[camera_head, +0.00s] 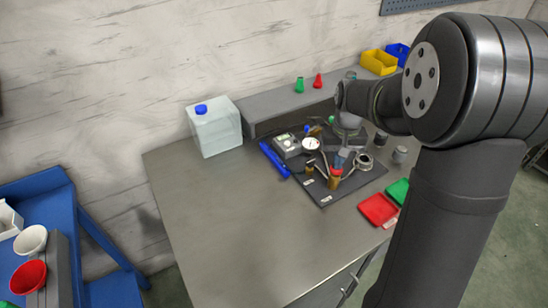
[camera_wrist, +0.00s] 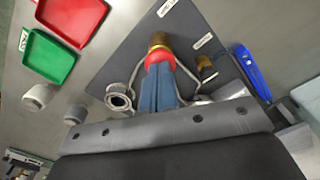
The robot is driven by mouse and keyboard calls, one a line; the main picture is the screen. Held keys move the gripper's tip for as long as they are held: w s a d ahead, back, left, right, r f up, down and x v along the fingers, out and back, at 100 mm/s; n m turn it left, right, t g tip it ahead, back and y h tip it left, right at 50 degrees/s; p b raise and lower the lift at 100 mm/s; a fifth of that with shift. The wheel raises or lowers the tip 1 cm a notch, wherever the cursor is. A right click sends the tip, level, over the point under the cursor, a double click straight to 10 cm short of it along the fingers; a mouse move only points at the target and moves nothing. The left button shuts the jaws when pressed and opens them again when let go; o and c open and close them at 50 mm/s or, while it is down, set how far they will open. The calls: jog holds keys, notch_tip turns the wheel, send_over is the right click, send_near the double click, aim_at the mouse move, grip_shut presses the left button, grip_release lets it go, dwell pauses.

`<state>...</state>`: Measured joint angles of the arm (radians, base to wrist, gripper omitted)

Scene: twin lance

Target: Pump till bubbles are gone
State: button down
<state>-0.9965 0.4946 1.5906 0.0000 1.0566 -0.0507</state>
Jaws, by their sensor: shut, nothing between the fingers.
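A red-topped brass pump-like cylinder (camera_head: 334,183) stands on the dark board. The wrist view shows its red cap (camera_wrist: 159,58) and brass body (camera_wrist: 159,41). My gripper (camera_head: 339,164) is right above the red cap, its blue fingers (camera_wrist: 159,76) closed together and pointing at it. The fingertips look close to or on the cap; I cannot tell whether they touch. A round white-faced gauge (camera_head: 310,143) sits beside a grey meter box (camera_head: 287,145). No bubbles can be made out.
The dark board (camera_head: 318,192) also carries a metal ring fitting (camera_head: 364,160), bent tubes and a second brass fitting (camera_wrist: 205,68). Red (camera_head: 379,208) and green (camera_head: 398,191) trays lie at right. A blue-capped clear container (camera_head: 216,128) stands at the back left. The table's front left is clear.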

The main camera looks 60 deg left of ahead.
jog(key=shift+r, duration=2.2)
